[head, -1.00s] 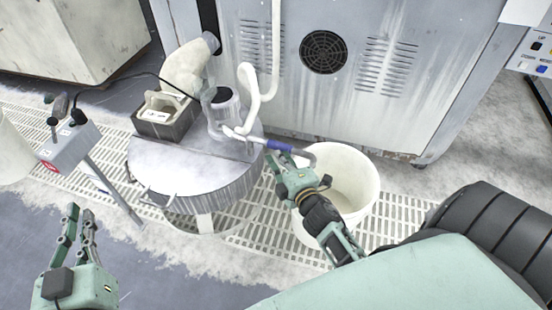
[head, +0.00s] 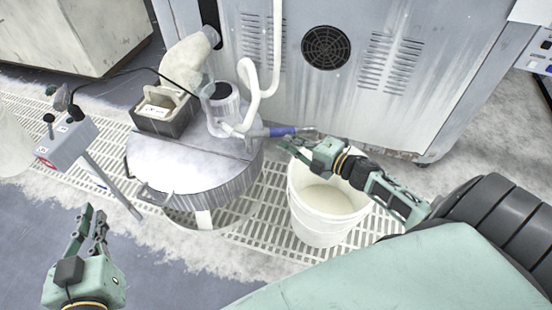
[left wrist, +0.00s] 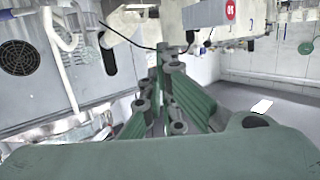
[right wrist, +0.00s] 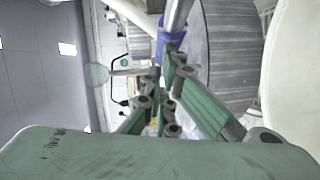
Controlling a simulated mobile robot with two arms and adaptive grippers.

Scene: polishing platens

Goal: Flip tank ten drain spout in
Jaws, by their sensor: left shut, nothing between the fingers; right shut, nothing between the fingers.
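The drain spout is a grey pipe with a blue sleeve (head: 282,132). It sticks out to the right from the round grey tank (head: 190,160), toward the machine cabinet and above the back of the bucket. I see no readable tank number. My right gripper (head: 285,144) is shut and empty just in front of the blue sleeve. In the right wrist view the sleeve (right wrist: 171,44) is just beyond the fingertips; I cannot tell if they touch. My left gripper (head: 92,212) is shut and empty, low at the left, far from the spout.
A white bucket (head: 318,230) stands on the floor grating right of the tank, under my right arm. A grey cabinet (head: 345,100) with a round vent closes off the back. A white hose (head: 262,80) runs down to the tank. A control box (head: 68,140) on a post stands left.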

